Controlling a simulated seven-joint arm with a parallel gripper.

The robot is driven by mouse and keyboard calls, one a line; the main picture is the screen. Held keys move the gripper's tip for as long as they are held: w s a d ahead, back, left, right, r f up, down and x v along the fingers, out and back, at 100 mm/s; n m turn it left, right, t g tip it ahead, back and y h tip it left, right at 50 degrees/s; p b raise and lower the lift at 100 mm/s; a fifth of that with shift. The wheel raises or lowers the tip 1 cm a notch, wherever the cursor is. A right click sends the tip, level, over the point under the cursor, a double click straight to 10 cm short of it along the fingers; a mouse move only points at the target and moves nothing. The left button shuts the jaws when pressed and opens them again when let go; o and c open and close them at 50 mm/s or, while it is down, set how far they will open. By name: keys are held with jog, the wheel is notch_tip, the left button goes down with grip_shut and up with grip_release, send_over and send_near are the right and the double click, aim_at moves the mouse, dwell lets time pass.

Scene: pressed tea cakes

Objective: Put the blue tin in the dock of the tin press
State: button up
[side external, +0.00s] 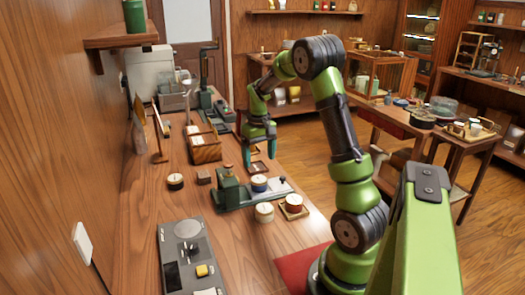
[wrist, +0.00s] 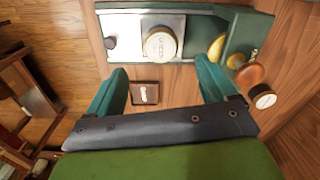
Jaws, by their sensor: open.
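The tin press (side external: 228,190) is green, with a silver plate (wrist: 194,40) on its long base. The blue tin (side external: 259,183), with a pale lid, stands upright on this plate beside the press's green column. In the wrist view the tin (wrist: 162,43) shows its round cream lid and gold rim; its blue side is hidden. I cannot tell whether it sits inside the dock. My gripper (side external: 259,158) is above the table behind the press, its teal fingers pointing down.
A cream tin (side external: 264,213) and a red tin (side external: 293,203) on a wooden coaster stand in front of the press. A dark tin (side external: 175,181) stands left. A small brown tray (wrist: 145,93) lies below my fingers. A grey scale unit (side external: 188,262) fills the near table.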

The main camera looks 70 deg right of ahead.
jog(key=a+r+n+t, duration=0.1)
jog(key=a+r+t, duration=0.2)
jog(key=a+r, duration=1)
jog(key=s+a+n+t+y, duration=0.1)
jog(key=s+a, duration=0.3)
jog(key=a, duration=0.5)
jog(key=s+a+t+y, duration=0.1)
jog(key=s+a+t, duration=0.2)
jog(key=s+a, duration=0.2)
jog(key=a, duration=0.3)
jog(key=shift+s+a+n, duration=0.2)
jog(key=shift+a+n, duration=0.15)
jog(key=shift+n, duration=0.05)
